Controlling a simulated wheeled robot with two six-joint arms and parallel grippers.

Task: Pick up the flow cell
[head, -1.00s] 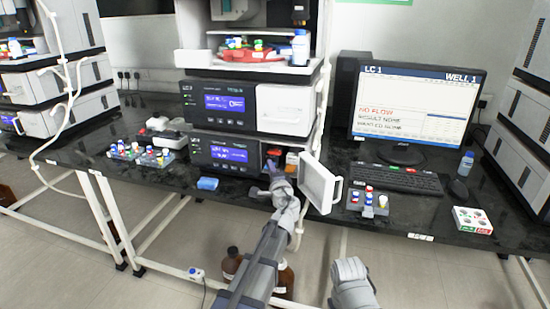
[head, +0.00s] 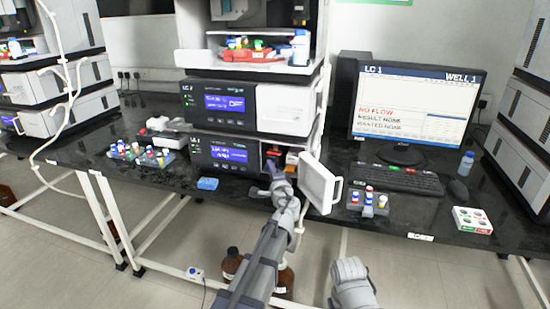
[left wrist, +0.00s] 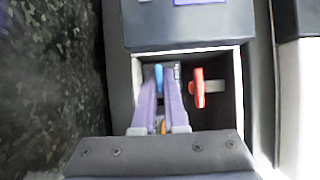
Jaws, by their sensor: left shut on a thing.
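My left gripper (head: 270,178) is at the open front compartment of the lower instrument in the stack. In the left wrist view its two purple fingers (left wrist: 161,100) reach into the dark compartment and are closed on a small piece, which I take to be the flow cell, with a blue part (left wrist: 159,77) showing between the fingertips. An orange bit shows lower between the fingers. The fingers hide most of the held piece. A red-orange handled part (left wrist: 198,88) stands just right of the fingers, apart from them.
The white compartment door (head: 320,184) stands open right of my left gripper. A vial rack (head: 367,204), keyboard (head: 398,180) and monitor (head: 415,105) are to the right.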

